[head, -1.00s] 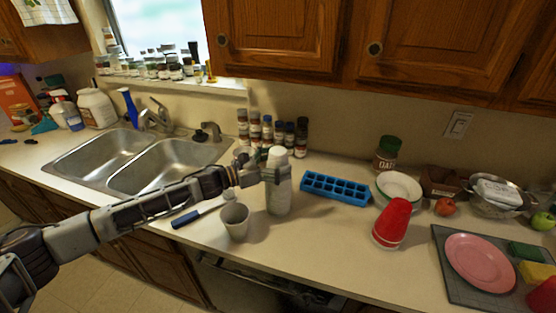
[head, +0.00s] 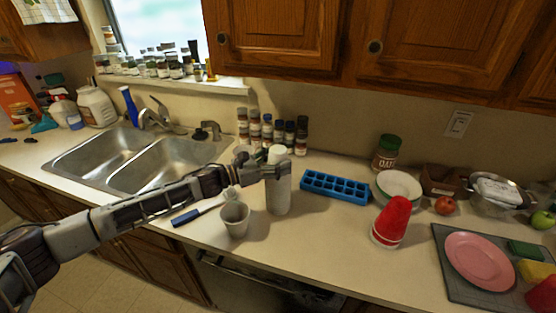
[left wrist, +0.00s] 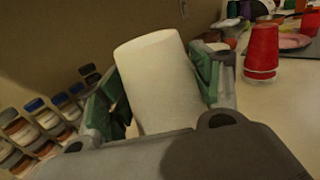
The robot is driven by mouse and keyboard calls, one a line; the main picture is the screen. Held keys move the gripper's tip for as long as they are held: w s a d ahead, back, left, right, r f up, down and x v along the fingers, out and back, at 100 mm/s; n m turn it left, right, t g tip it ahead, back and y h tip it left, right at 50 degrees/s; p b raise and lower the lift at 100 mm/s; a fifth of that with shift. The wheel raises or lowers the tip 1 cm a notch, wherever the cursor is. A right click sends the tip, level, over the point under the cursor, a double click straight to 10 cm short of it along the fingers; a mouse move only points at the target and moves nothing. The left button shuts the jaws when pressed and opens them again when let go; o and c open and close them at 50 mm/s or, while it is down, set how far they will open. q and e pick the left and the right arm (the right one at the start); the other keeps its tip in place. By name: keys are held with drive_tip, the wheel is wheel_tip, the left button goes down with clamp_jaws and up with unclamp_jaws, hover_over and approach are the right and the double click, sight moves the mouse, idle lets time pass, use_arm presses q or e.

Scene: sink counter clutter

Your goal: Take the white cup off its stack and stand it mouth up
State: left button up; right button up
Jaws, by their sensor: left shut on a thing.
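The white cup (head: 277,153) is mouth down at the top of a tall pale column of cups (head: 278,197) on the counter. My left gripper (head: 277,172) reaches it from the left and is shut around its side. In the left wrist view the white cup (left wrist: 160,85) stands between the green finger pads, tilted in the picture. I cannot tell whether it is clear of the cups below. My right gripper is in neither view.
A blue-handled utensil (head: 190,216) lies left of the greyish cup. Spice jars (head: 270,133) stand behind the stack. A blue ice tray (head: 335,187) and inverted red cups (head: 391,222) are to the right. The counter's front middle is clear.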

use_arm(q)
drive_tip(key=shift+r, duration=0.1)
drive_tip(key=shift+r, duration=4.9)
drive_tip(key=shift+r, duration=0.1)
